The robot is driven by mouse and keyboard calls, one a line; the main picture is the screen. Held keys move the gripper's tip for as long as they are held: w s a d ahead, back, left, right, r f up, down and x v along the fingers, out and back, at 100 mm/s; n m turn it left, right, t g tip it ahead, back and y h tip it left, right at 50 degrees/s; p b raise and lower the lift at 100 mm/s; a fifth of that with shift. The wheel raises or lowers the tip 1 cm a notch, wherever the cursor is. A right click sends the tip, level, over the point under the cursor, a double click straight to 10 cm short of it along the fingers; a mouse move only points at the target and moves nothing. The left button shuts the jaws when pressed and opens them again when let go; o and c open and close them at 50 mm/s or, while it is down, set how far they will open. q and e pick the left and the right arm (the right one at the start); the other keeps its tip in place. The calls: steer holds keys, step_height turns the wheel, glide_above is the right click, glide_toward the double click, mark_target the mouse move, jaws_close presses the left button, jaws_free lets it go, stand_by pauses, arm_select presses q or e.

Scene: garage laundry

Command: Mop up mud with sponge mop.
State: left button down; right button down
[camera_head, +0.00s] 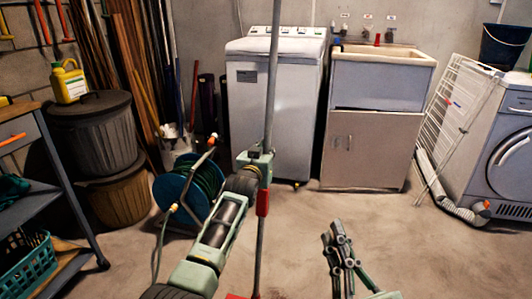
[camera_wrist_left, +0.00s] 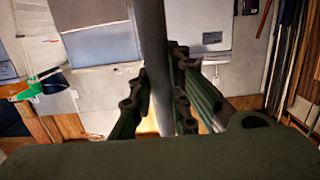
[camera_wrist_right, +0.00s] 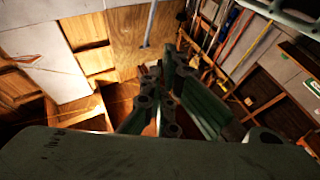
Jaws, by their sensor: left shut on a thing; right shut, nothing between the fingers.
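The mop's long grey pole (camera_head: 271,90) stands almost upright in front of me, with a red sleeve (camera_head: 262,203) lower down. My left gripper (camera_head: 255,160) is shut around the pole above the red sleeve. In the left wrist view the pole (camera_wrist_left: 155,50) passes between the fingers (camera_wrist_left: 160,100). A red part (camera_head: 240,296) shows at the bottom edge of the head view; the sponge itself is not visible. My right gripper (camera_head: 340,245) is shut and empty, right of the pole and apart from it; its fingers (camera_wrist_right: 163,100) meet in the right wrist view. I cannot make out any mud.
A hose reel (camera_head: 185,190) stands on the floor left of my left arm. A washing machine (camera_head: 275,110), a sink cabinet (camera_head: 365,150), a drying rack (camera_head: 458,110) and another machine (camera_head: 505,150) line the back and right. A shelf cart (camera_head: 40,215) is at left. The middle-right floor is clear.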

arm_select(q)
steer(key=shift+r, duration=0.15)
arm_select(e)
steer(key=shift+w+f+g, duration=0.25)
steer(key=shift+f+g, duration=0.15)
steer(key=shift+f, duration=0.15)
steer(key=shift+r, duration=0.1)
